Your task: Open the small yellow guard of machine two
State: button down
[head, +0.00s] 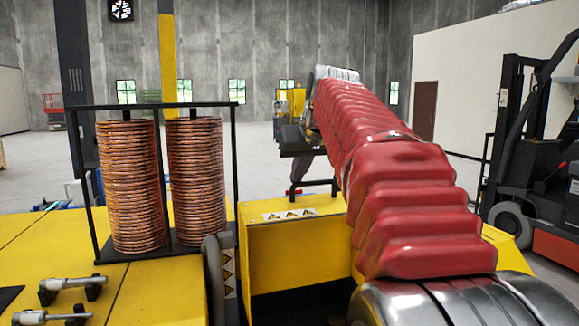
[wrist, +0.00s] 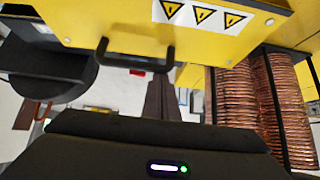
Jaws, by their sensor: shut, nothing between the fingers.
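The yellow guard (head: 295,235) is a box-like panel with a row of warning triangles along its top, left of my red-sleeved arm. A black bar handle (head: 320,184) stands on it. In the wrist view the guard (wrist: 125,22) fills the top, with the handle (wrist: 136,62) on its edge. My gripper (head: 296,180) points down near the handle. Its shut dark fingers (wrist: 161,86) show just beside the handle in the wrist view, with nothing between them. I cannot tell whether they touch the handle. No label shows which machine this is.
Two copper tube coils (head: 130,190) stand in a black frame left of the guard; they also show at right in the wrist view (wrist: 240,105). Metal fittings (head: 70,285) lie on the yellow deck. A forklift (head: 530,160) stands at right. Open floor lies behind.

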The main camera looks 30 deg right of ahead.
jog(key=shift+s+f, duration=0.1)
dwell(0.3)
jog(key=v, duration=1.3)
jog(key=shift+s+r, duration=0.25)
jog(key=shift+r, duration=0.05)
